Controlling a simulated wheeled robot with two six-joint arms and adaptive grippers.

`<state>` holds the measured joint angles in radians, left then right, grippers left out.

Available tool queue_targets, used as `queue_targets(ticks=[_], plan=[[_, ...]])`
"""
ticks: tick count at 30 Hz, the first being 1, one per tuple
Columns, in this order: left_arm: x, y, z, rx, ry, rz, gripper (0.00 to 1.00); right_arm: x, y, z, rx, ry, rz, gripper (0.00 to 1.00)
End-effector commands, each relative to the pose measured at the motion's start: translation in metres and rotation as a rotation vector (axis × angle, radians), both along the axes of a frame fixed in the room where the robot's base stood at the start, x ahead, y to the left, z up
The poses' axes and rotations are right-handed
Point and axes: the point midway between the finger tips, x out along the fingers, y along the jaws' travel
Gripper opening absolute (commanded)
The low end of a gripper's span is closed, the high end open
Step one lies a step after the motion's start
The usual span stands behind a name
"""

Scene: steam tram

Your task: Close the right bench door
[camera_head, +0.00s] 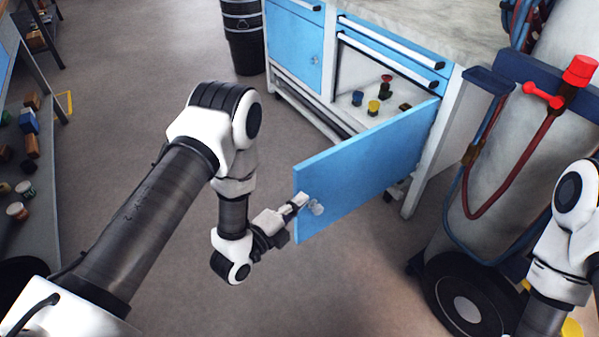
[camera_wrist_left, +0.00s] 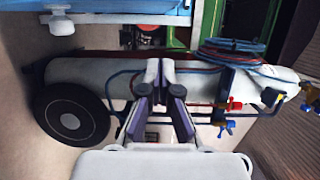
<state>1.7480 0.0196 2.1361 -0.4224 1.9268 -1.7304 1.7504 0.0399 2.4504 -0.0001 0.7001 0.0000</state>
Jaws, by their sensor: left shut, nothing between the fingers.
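The right bench door (camera_head: 370,165) is blue and stands wide open, swung out from its hinge side at the right of the bench cabinet (camera_head: 450,105). A pale round knob (camera_head: 317,209) sits near its free edge. My left gripper (camera_head: 301,200) is shut and empty at that free edge, close beside the knob; I cannot tell whether it touches. My right gripper is out of view.
The open compartment (camera_head: 345,98) holds several small colored items. The left bench door (camera_head: 295,45) is closed. A gas cylinder (camera_head: 505,190) on a wheeled cart stands right of the door. A shelf (camera_head: 60,190) stands at left. The floor before the bench is clear.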

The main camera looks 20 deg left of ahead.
Motion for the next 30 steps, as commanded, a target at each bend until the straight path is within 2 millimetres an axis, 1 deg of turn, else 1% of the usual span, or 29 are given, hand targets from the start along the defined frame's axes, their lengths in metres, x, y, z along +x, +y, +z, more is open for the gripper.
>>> queue_targets(ticks=[1, 5, 6, 7, 10, 15, 26, 30], plan=[[0.010, -0.005, -0.003, 0.000, -0.004, -0.003, 0.00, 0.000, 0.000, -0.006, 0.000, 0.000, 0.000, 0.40], [0.037, -0.015, -0.003, 0.000, -0.004, -0.001, 0.00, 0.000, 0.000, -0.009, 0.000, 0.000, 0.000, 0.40], [0.043, -0.010, -0.003, -0.002, -0.002, 0.005, 0.00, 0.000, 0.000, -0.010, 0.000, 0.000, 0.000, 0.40], [0.046, -0.003, -0.003, -0.003, -0.002, 0.007, 0.00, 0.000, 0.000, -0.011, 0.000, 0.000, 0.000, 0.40], [0.055, 0.010, -0.002, -0.002, 0.000, 0.006, 0.00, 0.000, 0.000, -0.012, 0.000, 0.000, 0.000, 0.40], [0.061, 0.018, -0.002, 0.000, 0.000, 0.002, 0.00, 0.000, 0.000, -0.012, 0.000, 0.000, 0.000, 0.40], [0.061, 0.020, -0.002, -0.001, 0.000, 0.000, 0.00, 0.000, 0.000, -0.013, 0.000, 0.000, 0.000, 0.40], [0.065, 0.028, -0.003, -0.001, -0.001, -0.011, 0.00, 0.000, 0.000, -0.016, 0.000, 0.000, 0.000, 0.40]])
